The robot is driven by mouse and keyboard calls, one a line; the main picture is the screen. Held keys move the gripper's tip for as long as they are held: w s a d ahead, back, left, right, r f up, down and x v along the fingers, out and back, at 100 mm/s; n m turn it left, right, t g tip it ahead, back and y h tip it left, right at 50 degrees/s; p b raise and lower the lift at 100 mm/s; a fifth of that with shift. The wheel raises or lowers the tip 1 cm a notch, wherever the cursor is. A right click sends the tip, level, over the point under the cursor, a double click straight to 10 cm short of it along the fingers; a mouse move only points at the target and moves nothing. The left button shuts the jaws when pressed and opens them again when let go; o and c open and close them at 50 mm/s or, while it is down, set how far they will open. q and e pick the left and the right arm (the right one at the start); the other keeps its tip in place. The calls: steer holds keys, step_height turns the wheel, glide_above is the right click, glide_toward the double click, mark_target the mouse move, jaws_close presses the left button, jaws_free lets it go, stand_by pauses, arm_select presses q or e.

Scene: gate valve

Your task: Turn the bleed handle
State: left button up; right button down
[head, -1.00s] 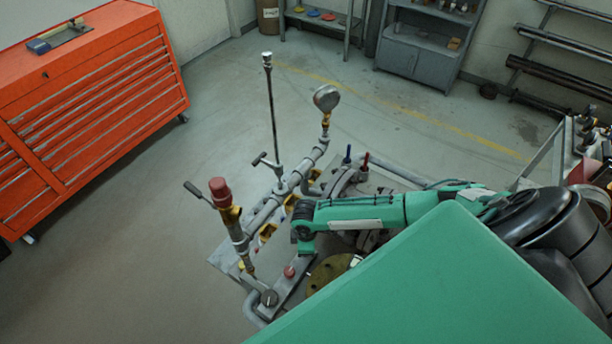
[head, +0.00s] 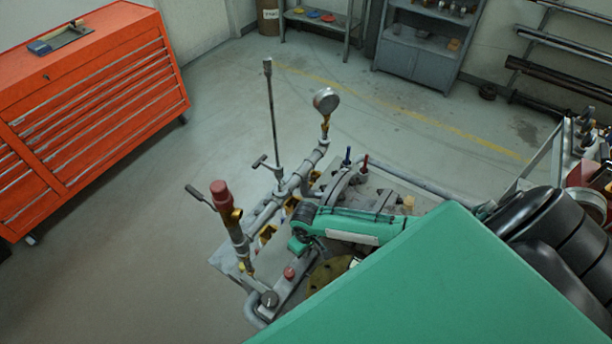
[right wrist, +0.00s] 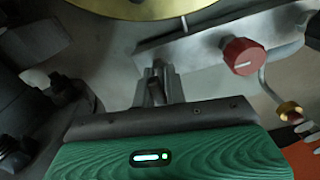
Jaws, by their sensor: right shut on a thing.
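My right gripper (right wrist: 157,84) is low in front of the pipe rig, and its two grey fingers point away from the green palm in the right wrist view. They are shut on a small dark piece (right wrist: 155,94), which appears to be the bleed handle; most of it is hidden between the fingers. In the head view the wrist end of my green right arm hangs over the rig beside the grey pipe (head: 268,212), and the fingertips are hidden there. A red knob (right wrist: 243,56) on a grey bar is right of the fingers, apart from them. My left gripper is not in view.
The rig carries a pressure gauge (head: 326,101), a tall thin rod (head: 271,110), a red-capped valve (head: 221,193) and a small red button (head: 289,272). A brass disc (right wrist: 145,8) is above my fingers. An orange tool cabinet (head: 90,110) stands left; open floor lies between.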

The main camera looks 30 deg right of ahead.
steer(key=shift+m, duration=0.3)
steer(key=c, duration=1.4)
jaws_free()
steer(key=shift+c, duration=0.2)
step_height(320, 180, up, 13)
steer(key=b, duration=0.3)
steer(key=shift+w+f+b, duration=0.1)
steer(key=shift+f+b, duration=0.1)
steer(key=shift+b, duration=0.1)
steer(key=shift+r, duration=0.65)
